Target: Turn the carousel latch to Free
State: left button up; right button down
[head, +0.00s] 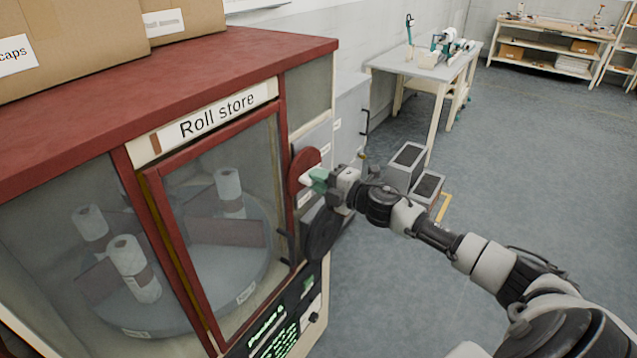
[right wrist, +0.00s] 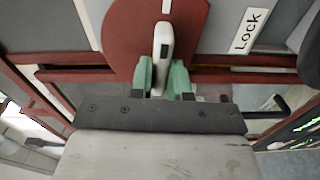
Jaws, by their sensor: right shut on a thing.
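The carousel latch is a red disc (head: 303,168) with a white lever, on the right side face of the roll store cabinet (head: 284,130). In the right wrist view the white lever (right wrist: 162,45) stands upright in the picture across the red disc (right wrist: 122,30). A "Lock" label (right wrist: 249,30) is to the right of the disc. My right gripper (head: 314,178) has its green fingers shut on the lever, one on each side; they also show in the right wrist view (right wrist: 164,75). No "Free" label is readable. My left gripper is not in view.
White rolls (head: 130,262) stand on the round carousel (head: 222,275) behind the cabinet's red-framed glass door. A black handwheel (head: 322,232) and a lit green panel (head: 275,335) are below the latch. Cardboard boxes (head: 70,38) sit on top. Open floor (head: 520,160) lies to the right.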

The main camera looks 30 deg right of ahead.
jog(key=shift+f+n, duration=0.1)
jog(key=shift+n, duration=0.5)
jog(key=c, duration=1.1)
grip_release()
jog(key=shift+s, duration=0.1)
jog(key=shift+b+v, duration=1.85)
jog(key=shift+v, duration=3.5)
